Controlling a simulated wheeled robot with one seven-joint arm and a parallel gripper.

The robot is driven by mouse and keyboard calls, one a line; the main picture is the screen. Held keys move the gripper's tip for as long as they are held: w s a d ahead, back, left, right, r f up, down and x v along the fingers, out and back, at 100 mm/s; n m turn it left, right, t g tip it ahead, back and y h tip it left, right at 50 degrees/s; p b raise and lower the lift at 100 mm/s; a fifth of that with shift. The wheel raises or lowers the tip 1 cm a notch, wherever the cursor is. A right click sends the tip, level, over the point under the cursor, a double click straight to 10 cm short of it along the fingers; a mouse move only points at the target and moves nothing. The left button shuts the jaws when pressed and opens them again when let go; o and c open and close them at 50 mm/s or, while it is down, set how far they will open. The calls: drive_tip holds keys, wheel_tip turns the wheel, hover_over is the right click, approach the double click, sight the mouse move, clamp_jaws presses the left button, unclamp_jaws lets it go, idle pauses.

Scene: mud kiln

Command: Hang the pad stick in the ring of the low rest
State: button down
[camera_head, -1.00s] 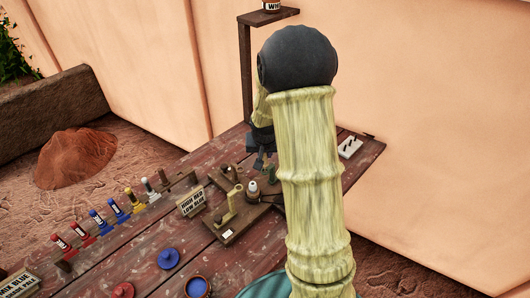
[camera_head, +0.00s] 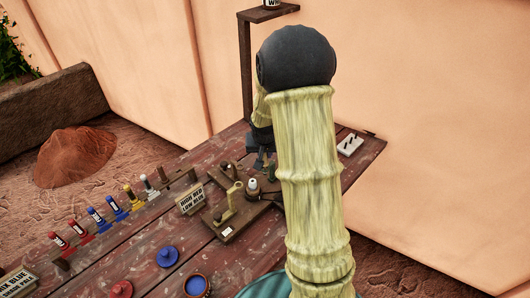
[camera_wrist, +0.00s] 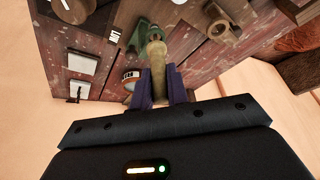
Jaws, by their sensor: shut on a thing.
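My gripper (camera_wrist: 161,88) is shut on the pad stick (camera_wrist: 156,62), a tan rod standing out between the two dark fingers in the wrist view. The rod's far end meets or overlaps a greenish fitting (camera_wrist: 142,36); I cannot tell whether it is inside a ring. Another fitting with a brown ring (camera_wrist: 217,29) stands to the right in that view. In the head view my gripper (camera_head: 264,164) is low over the table's far side, partly hidden by my arm. A tan upright rest (camera_head: 234,196) stands on a wooden base in front of it. Which rest is low is unclear.
A white-topped bottle (camera_head: 252,185) stands close to my gripper. Blue (camera_head: 167,257) and red (camera_head: 121,289) lids are at the front. A tall wooden post (camera_head: 247,75) rises behind.

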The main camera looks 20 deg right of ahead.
drive_tip(key=shift+f+b, duration=0.5)
idle(0.6)
drive_tip(key=shift+f, duration=0.25)
drive_tip(key=c, duration=0.8)
unclamp_jaws()
drive_tip(key=shift+r+p, duration=2.4)
drive_tip(key=shift+r, duration=0.85)
drive_tip(key=shift+s+r+p, duration=0.1)
drive_tip(key=shift+r+p, duration=0.25)
drive_tip(key=shift+r, duration=0.25)
